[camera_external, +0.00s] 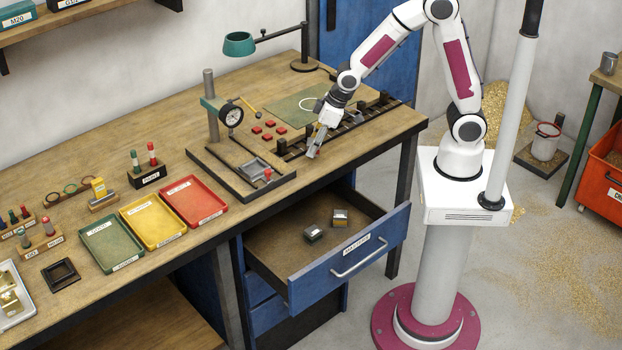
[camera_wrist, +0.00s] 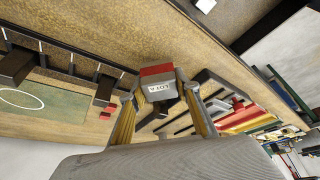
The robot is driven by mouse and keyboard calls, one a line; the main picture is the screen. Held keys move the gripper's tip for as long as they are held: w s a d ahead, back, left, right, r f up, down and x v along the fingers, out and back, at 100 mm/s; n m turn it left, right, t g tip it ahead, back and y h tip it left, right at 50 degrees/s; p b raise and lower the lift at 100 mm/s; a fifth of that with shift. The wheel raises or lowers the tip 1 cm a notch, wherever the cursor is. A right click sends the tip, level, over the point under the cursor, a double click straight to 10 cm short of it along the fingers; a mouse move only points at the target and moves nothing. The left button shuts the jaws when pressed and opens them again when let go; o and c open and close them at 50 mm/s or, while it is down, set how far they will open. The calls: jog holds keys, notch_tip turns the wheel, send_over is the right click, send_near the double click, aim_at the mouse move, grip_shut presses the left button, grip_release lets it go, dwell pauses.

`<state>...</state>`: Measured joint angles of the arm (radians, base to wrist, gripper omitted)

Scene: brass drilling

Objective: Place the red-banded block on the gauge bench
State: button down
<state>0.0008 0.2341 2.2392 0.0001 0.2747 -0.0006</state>
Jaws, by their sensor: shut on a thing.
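My gripper (camera_external: 314,149) is shut on the red-banded block (camera_wrist: 158,84), which sits between both fingers in the wrist view. The block is grey with a red band and a pale label. In the external view the gripper points down near the bench's front edge, above the open drawer's back end, and the block is too small to make out clearly. The gauge bench (camera_external: 207,158) is left of the gripper, apart from it. It has a dark-edged base, an upright post with a round dial (camera_external: 231,116), a grey nest (camera_external: 252,167) and a red knob.
The blue drawer (camera_external: 352,262) stands open with two small blocks in it, one green-banded (camera_external: 313,234), one yellow-banded (camera_external: 340,217). A dark slotted rail (camera_external: 345,133) and several red pieces (camera_external: 269,124) lie near the gripper. Green, yellow and red trays (camera_external: 190,202) are farther left.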

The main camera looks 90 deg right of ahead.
jog(key=shift+r, duration=0.2)
dwell(0.3)
notch_tip(320, 180, up, 10)
jog(key=shift+w+f, duration=0.1)
jog(key=shift+f, duration=0.15)
jog(key=shift+d+r, duration=0.2)
jog(key=shift+r, duration=0.05)
jog(key=w+d+m+h, duration=0.1)
jog(key=w+d+m, duration=0.1)
jog(key=d, duration=1)
jog(key=w+d+m+h, duration=0.1)
jog(key=w+d+m, duration=0.15)
jog(key=d, duration=1.05)
jog(key=shift+s+a+f, duration=0.1)
jog(key=shift+a+f, duration=0.05)
jog(key=shift+f, duration=2.45)
jog(key=shift+f, duration=0.15)
jog(key=shift+f, duration=3.25)
